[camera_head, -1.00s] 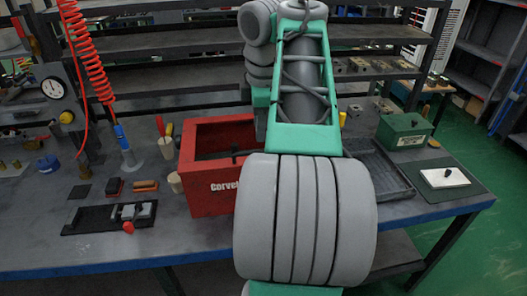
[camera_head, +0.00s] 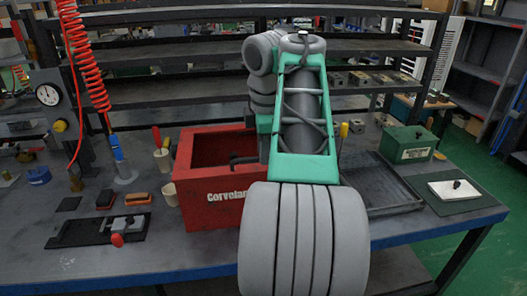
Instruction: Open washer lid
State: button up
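The red box with white lettering (camera_head: 212,212), which I take to be the washer, stands on the bench left of my arm. Its top shows a dark recess inside the red rim; I cannot make out a raised lid. A small dark bar (camera_head: 244,160) shows at the right of the recess, beside my arm; whether it is a lid handle or part of my gripper I cannot tell. My green and grey arm covers the box's right end. My gripper is not clearly visible, hidden by the arm.
A black tray (camera_head: 383,203) lies right of my arm. A green box with a knob (camera_head: 407,145) and a white plate with a black knob (camera_head: 455,190) are at the right. A small fixture (camera_head: 124,225) and cups (camera_head: 168,194) are at the left. Shelves (camera_head: 170,92) stand behind.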

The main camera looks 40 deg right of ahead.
grip_shut()
dwell(1.1)
